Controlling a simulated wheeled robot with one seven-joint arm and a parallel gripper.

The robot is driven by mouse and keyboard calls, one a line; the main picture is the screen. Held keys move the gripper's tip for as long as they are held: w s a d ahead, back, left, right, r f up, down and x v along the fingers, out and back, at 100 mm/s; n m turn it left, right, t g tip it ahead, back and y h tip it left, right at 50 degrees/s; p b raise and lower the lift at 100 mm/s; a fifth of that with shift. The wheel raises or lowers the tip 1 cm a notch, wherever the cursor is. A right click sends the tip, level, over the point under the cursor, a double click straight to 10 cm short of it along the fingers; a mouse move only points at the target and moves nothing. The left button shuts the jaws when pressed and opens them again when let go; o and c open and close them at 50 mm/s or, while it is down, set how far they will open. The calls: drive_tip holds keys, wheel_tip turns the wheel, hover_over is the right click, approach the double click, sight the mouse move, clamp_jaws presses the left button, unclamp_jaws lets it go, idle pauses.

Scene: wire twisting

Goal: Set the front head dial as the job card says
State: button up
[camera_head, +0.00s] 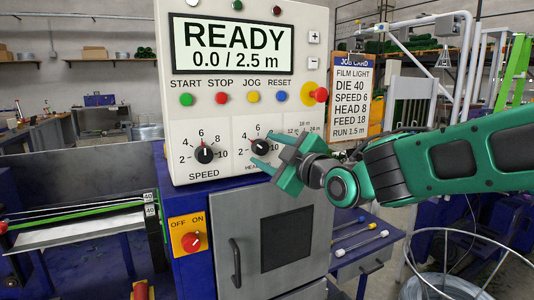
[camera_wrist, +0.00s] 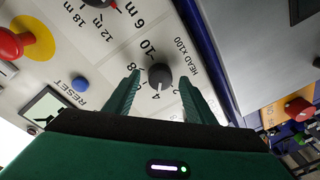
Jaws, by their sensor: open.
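The head dial is a black round knob (camera_head: 259,147) on the white panel, right of the speed dial. In the wrist view the knob (camera_wrist: 160,74) sits between my fingertips, with "HEAD x100" printed beside it. Its pointer seems to be near 4 in the wrist view, but I cannot read it surely. The job card (camera_head: 362,98) reads DIE 40, SPEED 6, HEAD 8, FEED 18, RUN 1.5 m. My gripper (camera_head: 262,149) is open around the knob, with a gap on each side; its fingers partly hide the dial's label in the head view.
The speed dial (camera_head: 204,155) points near 6. The display (camera_head: 232,47) reads READY, 0.0 / 2.5 m. Coloured buttons and a red emergency stop (camera_head: 320,95) lie above the dials. An off/on switch (camera_head: 190,242) and a cabinet door (camera_head: 286,240) are below.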

drive_tip(key=shift+w+a, duration=0.2)
drive_tip(key=shift+w, duration=0.05)
drive_tip(key=c, duration=1)
drive_tip(key=shift+c, duration=0.2)
